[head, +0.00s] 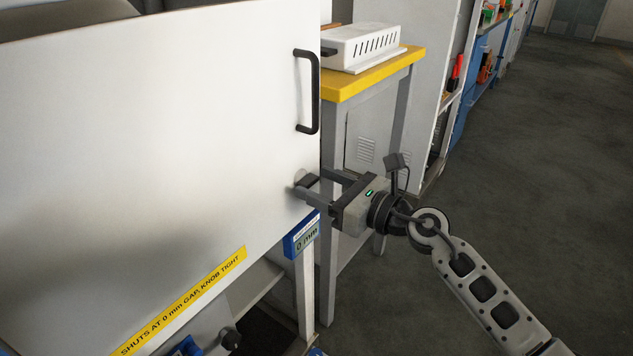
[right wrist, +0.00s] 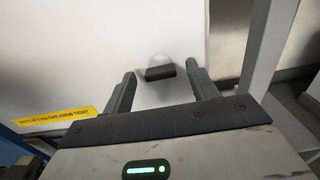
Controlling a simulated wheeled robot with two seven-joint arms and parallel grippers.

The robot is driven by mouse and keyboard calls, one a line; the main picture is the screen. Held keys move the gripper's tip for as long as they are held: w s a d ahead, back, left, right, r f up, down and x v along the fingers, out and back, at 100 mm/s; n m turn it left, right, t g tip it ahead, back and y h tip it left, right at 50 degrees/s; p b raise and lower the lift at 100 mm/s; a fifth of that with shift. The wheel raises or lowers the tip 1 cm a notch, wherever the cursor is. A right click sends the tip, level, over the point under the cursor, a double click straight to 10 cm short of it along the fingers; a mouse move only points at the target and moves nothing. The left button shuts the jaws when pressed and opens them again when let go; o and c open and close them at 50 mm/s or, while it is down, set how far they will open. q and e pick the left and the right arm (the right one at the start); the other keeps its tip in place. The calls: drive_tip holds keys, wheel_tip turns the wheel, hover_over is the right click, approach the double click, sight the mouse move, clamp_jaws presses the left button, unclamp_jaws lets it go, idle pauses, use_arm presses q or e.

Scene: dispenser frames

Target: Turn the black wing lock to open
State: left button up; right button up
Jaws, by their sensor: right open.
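The black wing lock (right wrist: 160,73) is a short dark bar on a round silver base on the white panel (head: 150,110). In the right wrist view the bar lies nearly level, slightly tilted. In the head view the lock (head: 309,180) sits near the panel's right edge, below the handle, partly covered by my fingers. My right gripper (right wrist: 161,76) is open, with one finger to each side of the lock. A gap shows between each finger and the bar. My right gripper (head: 308,185) comes from the right in the head view. My left gripper is out of view.
A black handle (head: 308,92) is on the panel above the lock. A blue gauge reading 0 mm (head: 301,236) hangs below it. A yellow label (head: 185,300) reads "SHUTS AT 0 mm GAP, KNOB TIGHT". A yellow-topped stand (head: 372,76) is close behind my gripper. Floor to the right is clear.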

drive_tip(key=shift+w+a, duration=0.4)
drive_tip(key=shift+a, duration=0.15)
